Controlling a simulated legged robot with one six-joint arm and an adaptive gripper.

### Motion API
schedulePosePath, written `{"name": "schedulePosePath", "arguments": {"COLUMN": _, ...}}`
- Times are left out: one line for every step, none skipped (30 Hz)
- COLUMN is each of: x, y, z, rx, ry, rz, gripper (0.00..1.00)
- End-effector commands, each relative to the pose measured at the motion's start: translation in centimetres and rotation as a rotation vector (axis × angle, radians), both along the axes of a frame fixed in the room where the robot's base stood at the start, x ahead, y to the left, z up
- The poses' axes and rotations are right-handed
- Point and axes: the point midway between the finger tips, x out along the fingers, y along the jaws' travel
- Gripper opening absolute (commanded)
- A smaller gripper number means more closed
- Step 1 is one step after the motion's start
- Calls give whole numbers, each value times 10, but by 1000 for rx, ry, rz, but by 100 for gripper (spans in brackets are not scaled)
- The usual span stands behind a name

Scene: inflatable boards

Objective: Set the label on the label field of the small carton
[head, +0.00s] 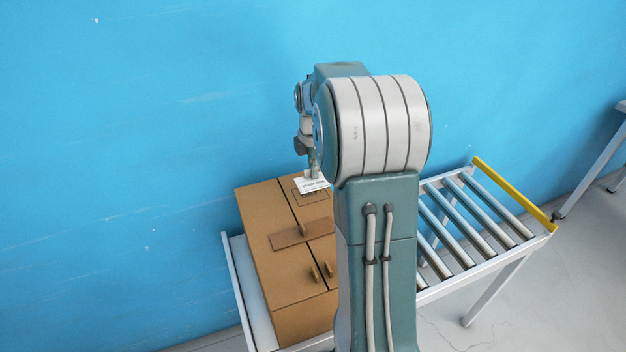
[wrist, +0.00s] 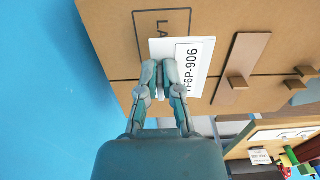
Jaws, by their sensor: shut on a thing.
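A brown carton (head: 283,260) stands on the left part of a roller conveyor; its top also fills much of the wrist view (wrist: 110,40). A dark outline with letters, a label field (wrist: 172,22), is on the carton top at its far end. My gripper (wrist: 160,68) is shut on a white label (wrist: 197,62) with dark print, seen also in the head view (head: 311,185). The label overlaps part of the outline and covers some of its letters. It looks shifted toward the right in the wrist view. I cannot tell whether it touches the carton.
A wooden strip (head: 302,234) and small wooden blocks (head: 315,273) stand on the carton top. The conveyor's bare rollers (head: 470,220) run to a yellow end bar (head: 513,194). A blue wall (head: 120,150) is close behind. Other boxes (wrist: 268,142) show lower right in the wrist view.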

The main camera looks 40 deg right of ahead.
Motion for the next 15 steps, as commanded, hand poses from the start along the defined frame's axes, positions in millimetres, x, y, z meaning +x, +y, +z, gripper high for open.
{"name": "schedulePosePath", "arguments": {"x": 5, "y": -2, "z": -7, "rx": 0, "ry": 1, "rz": 1, "gripper": 0}}
{"name": "schedulePosePath", "arguments": {"x": 7, "y": -3, "z": -10, "rx": 0, "ry": 0, "rz": 1, "gripper": 0}}
{"name": "schedulePosePath", "arguments": {"x": 10, "y": -5, "z": -12, "rx": 0, "ry": -1, "rz": 1, "gripper": 0}}
{"name": "schedulePosePath", "arguments": {"x": 10, "y": -6, "z": -14, "rx": 0, "ry": 0, "rz": 1, "gripper": 0}}
{"name": "schedulePosePath", "arguments": {"x": 11, "y": -7, "z": -16, "rx": 1, "ry": 0, "rz": 1, "gripper": 0}}
{"name": "schedulePosePath", "arguments": {"x": 13, "y": -8, "z": -18, "rx": 2, "ry": -1, "rz": 1, "gripper": 0}}
{"name": "schedulePosePath", "arguments": {"x": 14, "y": -9, "z": -20, "rx": 2, "ry": -1, "rz": 1, "gripper": 0}}
{"name": "schedulePosePath", "arguments": {"x": 16, "y": -10, "z": -22, "rx": 2, "ry": -1, "rz": 1, "gripper": 0}}
{"name": "schedulePosePath", "arguments": {"x": 17, "y": -11, "z": -27, "rx": 2, "ry": 0, "rz": 1, "gripper": 0}}
{"name": "schedulePosePath", "arguments": {"x": 16, "y": -11, "z": -32, "rx": 2, "ry": 1, "rz": 1, "gripper": 0}}
{"name": "schedulePosePath", "arguments": {"x": 16, "y": -11, "z": -37, "rx": 4, "ry": 2, "rz": 1, "gripper": 0}}
{"name": "schedulePosePath", "arguments": {"x": 16, "y": -11, "z": -43, "rx": 4, "ry": 2, "rz": 1, "gripper": 0}}
{"name": "schedulePosePath", "arguments": {"x": 16, "y": -11, "z": -47, "rx": 3, "ry": 1, "rz": 1, "gripper": 0}}
{"name": "schedulePosePath", "arguments": {"x": 16, "y": -11, "z": -51, "rx": 3, "ry": 1, "rz": 1, "gripper": 0}}
{"name": "schedulePosePath", "arguments": {"x": 16, "y": -11, "z": -53, "rx": 2, "ry": -1, "rz": 1, "gripper": 0}}
